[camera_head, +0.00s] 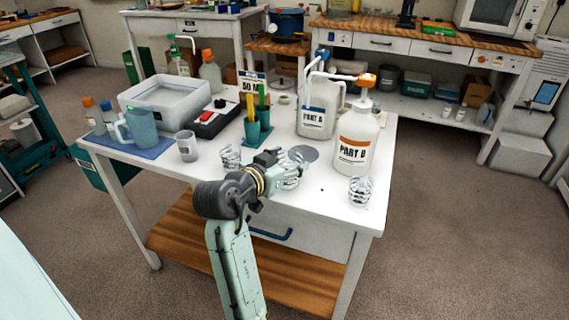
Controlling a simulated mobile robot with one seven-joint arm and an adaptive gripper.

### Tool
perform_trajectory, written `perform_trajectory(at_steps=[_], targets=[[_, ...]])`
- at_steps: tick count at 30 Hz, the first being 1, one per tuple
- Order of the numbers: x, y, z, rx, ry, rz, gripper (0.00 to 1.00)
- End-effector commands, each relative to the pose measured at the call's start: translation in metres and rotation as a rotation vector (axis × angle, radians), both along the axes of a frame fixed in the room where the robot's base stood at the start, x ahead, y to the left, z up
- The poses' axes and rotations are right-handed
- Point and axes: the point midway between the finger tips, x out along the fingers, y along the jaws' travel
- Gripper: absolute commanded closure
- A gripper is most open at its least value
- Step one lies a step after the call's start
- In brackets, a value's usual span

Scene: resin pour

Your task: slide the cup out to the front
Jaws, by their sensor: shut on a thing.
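A small clear cup with dark marking lines (291,182) stands near the front middle of the white table (325,205). My gripper (284,166) reaches in over the table's front edge and is shut on this cup. Gripper and wrist hide part of the cup, so its contact with the tabletop is hard to make out. A similar clear cup (230,158) stands to the left, and another (361,191) stands at the right near the front edge.
White pump bottles labelled PART B (357,142) and its neighbour (317,120) stand behind. A grey disc (303,153) lies just behind the held cup. Left are a translucent cup (187,147), a blue jug (141,128) and a pen holder (257,132).

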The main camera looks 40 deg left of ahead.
Motion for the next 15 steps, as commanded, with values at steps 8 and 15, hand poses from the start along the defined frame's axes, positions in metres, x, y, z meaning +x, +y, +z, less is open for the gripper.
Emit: perform_trajectory(at_steps=[8, 15], targets=[[0.0014, -0.0003, 0.0003, 0.0, -0.001, 0.0, 0.7], [0.0012, -0.0003, 0.0002, 0.001, 0.0, 0.0, 0.34]])
